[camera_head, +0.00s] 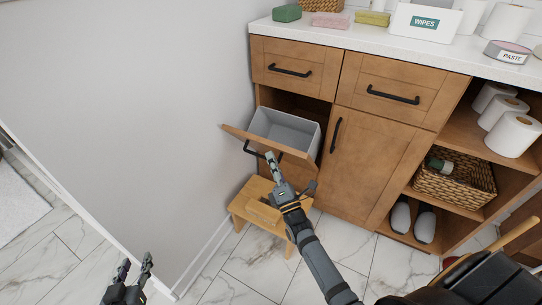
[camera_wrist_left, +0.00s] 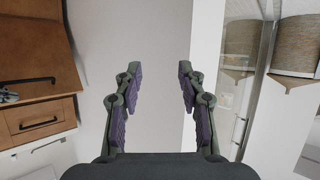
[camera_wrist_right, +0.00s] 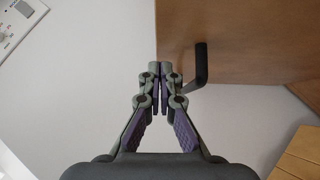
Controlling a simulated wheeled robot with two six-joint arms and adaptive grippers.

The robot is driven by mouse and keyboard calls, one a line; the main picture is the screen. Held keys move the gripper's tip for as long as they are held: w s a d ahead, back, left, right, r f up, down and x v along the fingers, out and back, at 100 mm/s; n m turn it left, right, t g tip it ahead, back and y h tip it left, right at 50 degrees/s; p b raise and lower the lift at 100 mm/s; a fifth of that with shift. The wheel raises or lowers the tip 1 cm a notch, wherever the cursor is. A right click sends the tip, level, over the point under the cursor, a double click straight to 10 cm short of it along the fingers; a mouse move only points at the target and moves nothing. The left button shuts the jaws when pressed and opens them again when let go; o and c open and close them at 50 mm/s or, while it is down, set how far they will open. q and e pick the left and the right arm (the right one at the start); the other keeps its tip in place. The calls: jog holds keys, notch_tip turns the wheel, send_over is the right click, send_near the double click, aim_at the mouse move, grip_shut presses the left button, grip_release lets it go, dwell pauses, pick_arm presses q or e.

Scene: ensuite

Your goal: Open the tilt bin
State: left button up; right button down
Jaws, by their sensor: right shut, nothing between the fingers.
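The tilt bin (camera_head: 284,150) is a wooden front panel tipped outward from the cabinet's left side, with a grey liner (camera_head: 284,130) showing inside. Its black bar handle (camera_head: 254,149) is on the outer face. My right gripper (camera_head: 273,160) is at the panel's outer side, close to the handle, shut and empty. In the right wrist view, the closed fingertips (camera_wrist_right: 166,72) are beside the black handle (camera_wrist_right: 201,66), which is not between them; whether they touch the panel I cannot tell. My left gripper (camera_head: 134,264) is open and empty at the lower left, away from the bin.
A small wooden stool (camera_head: 252,201) stands on the floor below the bin, close under my right arm. A grey wall (camera_head: 120,110) is left of the cabinet. Two drawers (camera_head: 295,68) and a closed door (camera_head: 368,137) surround the bin. Open tiled floor (camera_head: 230,285) lies in front.

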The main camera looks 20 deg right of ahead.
pick_arm(q)
jog(key=s+d+f+g+p, duration=0.1)
jog(key=s+f+g, duration=0.6)
jog(key=s+f, duration=0.5)
jog(key=shift+s+d+g+p, duration=0.25)
jog(key=shift+s+g+p, duration=0.05)
jog(key=shift+s+g, duration=0.1)
pick_arm(e)
jog(key=v, duration=0.8)
jog(key=shift+s+r, duration=0.15)
jog(key=shift+s, duration=0.25)
